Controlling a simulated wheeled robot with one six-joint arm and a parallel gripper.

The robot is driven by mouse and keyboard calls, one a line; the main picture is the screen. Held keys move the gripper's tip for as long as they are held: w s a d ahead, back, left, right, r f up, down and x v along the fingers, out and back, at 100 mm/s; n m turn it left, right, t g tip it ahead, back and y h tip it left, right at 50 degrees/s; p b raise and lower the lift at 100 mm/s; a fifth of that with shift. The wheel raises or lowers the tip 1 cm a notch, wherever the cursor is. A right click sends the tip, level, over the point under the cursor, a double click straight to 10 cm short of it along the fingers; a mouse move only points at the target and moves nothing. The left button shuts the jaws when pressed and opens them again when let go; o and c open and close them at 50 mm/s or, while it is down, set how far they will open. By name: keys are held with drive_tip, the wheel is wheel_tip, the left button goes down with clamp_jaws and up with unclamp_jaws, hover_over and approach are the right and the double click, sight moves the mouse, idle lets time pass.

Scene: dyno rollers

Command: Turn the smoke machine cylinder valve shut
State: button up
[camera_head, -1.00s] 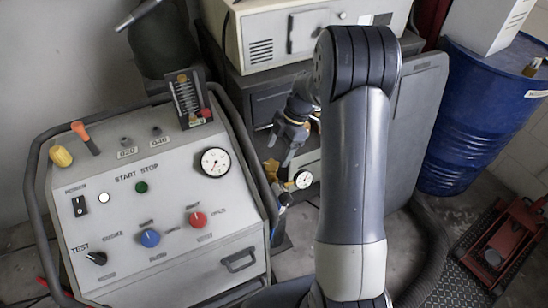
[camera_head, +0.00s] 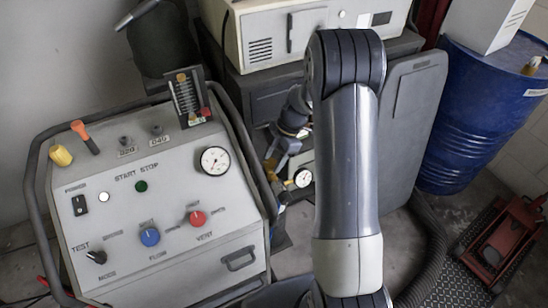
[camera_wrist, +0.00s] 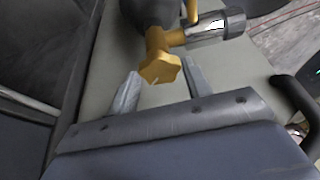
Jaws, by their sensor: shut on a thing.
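The brass cylinder valve (camera_wrist: 160,66) has a faceted knob and sits near the top middle of the wrist view, with a brass stem behind it. My gripper (camera_wrist: 161,80) is shut on the knob, one grey finger on each side. In the wrist view, gaps seem to show beside the knob, so the exact contact is hard to make out. In the head view my gripper (camera_head: 282,153) is small and partly hidden by my arm, just right of the smoke machine (camera_head: 130,205). The valve's turn position cannot be read.
A chrome fitting (camera_wrist: 215,27) sits right of the valve. A round gauge (camera_head: 303,177) is close to my gripper. A dark frame tube (camera_head: 243,130) edges the machine. A blue drum (camera_head: 470,120) and red jack (camera_head: 500,245) stand right; grey floor shows between.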

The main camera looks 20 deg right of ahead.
drive_tip(key=c, duration=0.3)
drive_tip(key=shift+f+m+b, duration=0.1)
drive_tip(key=shift+m+b, duration=0.2)
drive_tip(key=shift+b, duration=0.15)
drive_tip(key=m+b, duration=0.1)
drive_tip(key=m+t+b, duration=0.1)
drive_tip(key=b, duration=0.1)
drive_tip(key=shift+s+f+m, duration=0.15)
drive_tip(key=shift+m, duration=0.15)
drive_tip(key=m+t+b, duration=0.1)
drive_tip(key=m+b, duration=0.2)
drive_tip(key=shift+s+t, duration=0.15)
drive_tip(key=shift+t, duration=0.15)
drive_tip(key=shift+s+a+r+m+t+h+b, duration=0.2)
drive_tip(key=shift+m+b, duration=0.25)
drive_tip(key=shift+m, duration=0.3)
drive_tip(key=shift+w+d+r+m+t+h+b, duration=0.1)
drive_tip(key=shift+m+t+b, duration=0.3)
drive_tip(key=shift+m, duration=0.35)
drive_tip(key=o, duration=1)
drive_tip(key=shift+c, duration=0.2)
